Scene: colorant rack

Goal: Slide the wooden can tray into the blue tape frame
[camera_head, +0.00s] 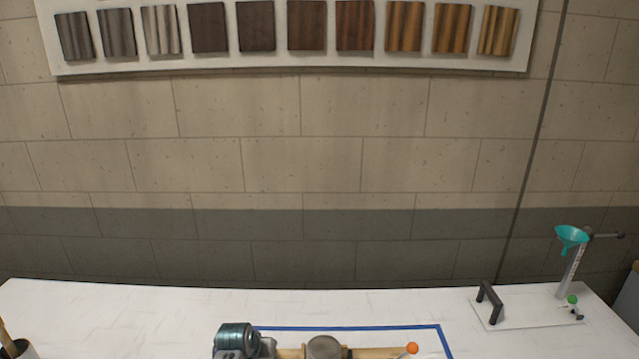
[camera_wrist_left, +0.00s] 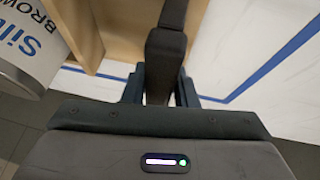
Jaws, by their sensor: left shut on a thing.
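The wooden can tray (camera_head: 375,353) shows only as a strip at the bottom edge of the head view; the rest is cut off. Its pale wood also shows in the left wrist view (camera_wrist_left: 115,30). The blue tape frame (camera_head: 350,327) lies on the white table, its far line behind the tray and its right line beyond the tray's right side. Blue tape also runs at the right in the wrist view (camera_wrist_left: 275,62). My left gripper (camera_wrist_left: 160,88) is shut on a dark handle (camera_wrist_left: 166,50) at the tray. My right gripper is not in view.
A can labelled "BROWN" (camera_wrist_left: 30,45) is beside my left gripper. A teal-topped thing (camera_head: 237,336), a grey round top (camera_head: 324,347) and an orange ball (camera_head: 412,347) show around the tray.

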